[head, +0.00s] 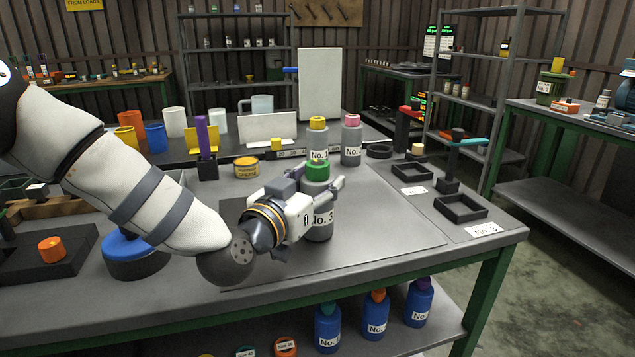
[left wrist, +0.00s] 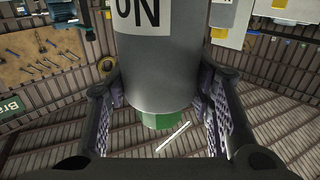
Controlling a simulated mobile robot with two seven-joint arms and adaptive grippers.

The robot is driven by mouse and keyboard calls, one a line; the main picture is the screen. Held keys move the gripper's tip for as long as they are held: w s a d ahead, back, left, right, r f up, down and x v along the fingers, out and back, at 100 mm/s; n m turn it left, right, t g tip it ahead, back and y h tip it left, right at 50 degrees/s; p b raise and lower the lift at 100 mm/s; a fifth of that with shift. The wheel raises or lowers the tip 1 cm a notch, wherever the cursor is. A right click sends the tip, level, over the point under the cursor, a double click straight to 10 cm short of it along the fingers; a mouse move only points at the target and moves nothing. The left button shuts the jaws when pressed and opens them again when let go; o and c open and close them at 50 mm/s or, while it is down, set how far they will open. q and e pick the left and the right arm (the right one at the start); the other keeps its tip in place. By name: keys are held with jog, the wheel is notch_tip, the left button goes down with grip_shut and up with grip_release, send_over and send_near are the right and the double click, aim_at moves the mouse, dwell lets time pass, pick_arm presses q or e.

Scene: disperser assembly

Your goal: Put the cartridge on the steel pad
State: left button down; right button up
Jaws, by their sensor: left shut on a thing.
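A grey cartridge with a green cap and a label "No. 3" (head: 318,232) is upright over the middle of the near table. My left gripper (head: 318,190) is shut around its upper body, below the cap. In the left wrist view the same cartridge (left wrist: 160,70) sits between the two ridged fingers of my left gripper (left wrist: 163,100). I cannot tell whether its base touches the surface. A flat grey sheet (head: 390,220), which may be the steel pad, lies on the table under and beside it. My right gripper is not in view.
Grey cartridges with a yellow cap (head: 318,140) and a pink cap (head: 351,145) stand behind. Black square frames (head: 460,208) and a stand with a teal lever (head: 452,165) are at the right. A blue-topped round block (head: 128,250) is at the left. The sheet's right part is clear.

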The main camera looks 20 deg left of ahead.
pick_arm(q)
jog(key=c, duration=0.8)
grip_release()
jog(key=shift+f, duration=0.1)
jog(key=shift+o, duration=0.2)
jog(key=shift+r, duration=0.2)
jog(key=s+a+p, duration=0.1)
jog(key=s+a, duration=0.1)
jog(key=s, duration=1)
jog(key=shift+a, duration=0.15)
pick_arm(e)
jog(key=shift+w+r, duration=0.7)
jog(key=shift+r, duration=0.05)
pick_arm(q)
jog(key=shift+f, duration=0.1)
